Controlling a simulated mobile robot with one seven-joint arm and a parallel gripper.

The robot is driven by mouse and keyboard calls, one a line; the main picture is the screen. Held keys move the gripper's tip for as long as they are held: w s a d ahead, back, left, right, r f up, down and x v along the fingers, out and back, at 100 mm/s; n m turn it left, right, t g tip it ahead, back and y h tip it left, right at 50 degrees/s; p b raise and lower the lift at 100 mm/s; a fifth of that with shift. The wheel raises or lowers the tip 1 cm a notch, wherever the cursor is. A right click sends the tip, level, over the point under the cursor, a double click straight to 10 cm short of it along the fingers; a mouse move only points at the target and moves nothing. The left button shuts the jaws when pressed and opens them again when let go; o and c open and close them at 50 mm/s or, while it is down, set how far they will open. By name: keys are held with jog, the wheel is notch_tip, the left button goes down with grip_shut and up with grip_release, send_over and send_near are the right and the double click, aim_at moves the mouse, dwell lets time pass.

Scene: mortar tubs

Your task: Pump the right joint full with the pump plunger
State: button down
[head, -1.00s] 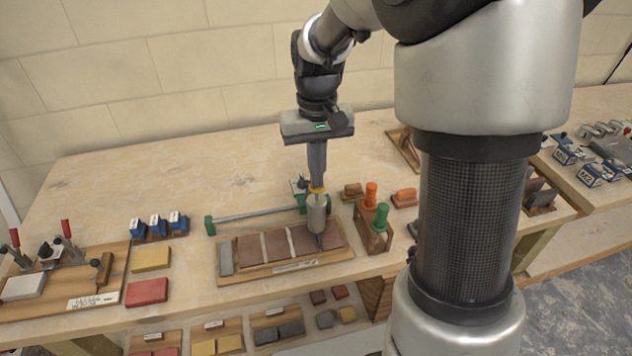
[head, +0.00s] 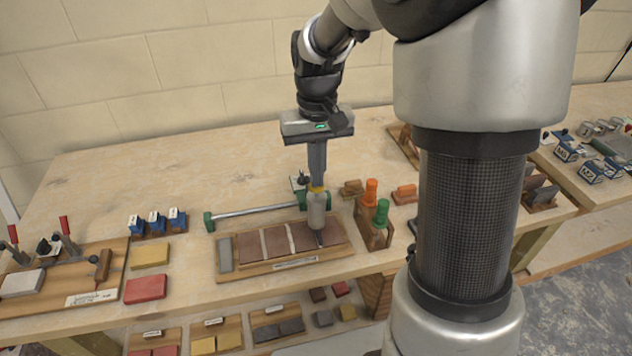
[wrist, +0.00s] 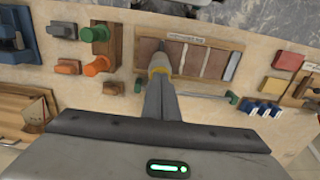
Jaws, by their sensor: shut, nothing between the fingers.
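The brick board (head: 225,273) lies near the table's front edge, with several brown bricks (head: 277,243) in a row. The left and middle joints (head: 264,244) show pale filling. The pump (head: 316,210), a grey cylinder with a yellow collar, stands upright with its dark nozzle over the right joint, which it largely hides. My gripper (head: 317,181) is shut with its fingertips at the pump's yellow top, where the plunger is hidden. In the wrist view the fingers (wrist: 160,80) point at the yellow collar (wrist: 159,63). How full the right joint is cannot be told.
A green-ended rail (head: 255,213) lies behind the board. A wooden stand (head: 374,232) with orange and green handles is close on the right. Red and yellow blocks (head: 146,290) and a clamp board (head: 85,294) are at left. The table's back left is clear.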

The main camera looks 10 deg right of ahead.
jog(key=shift+r+p, duration=0.55)
jog(key=shift+p, duration=0.05)
dwell(0.6)
notch_tip(320, 180, up, 7)
jog(key=p, duration=0.5)
dwell(0.4)
jog(key=s+r+t, duration=0.2)
jog(key=s+r, duration=0.3)
jog(key=s, duration=0.4)
jog(key=s+r+t, duration=0.3)
jog(key=s+r, duration=0.2)
jog(key=s, duration=0.4)
jog(key=shift+s+r+t, duration=0.25)
jog(key=shift+r+t, duration=0.05)
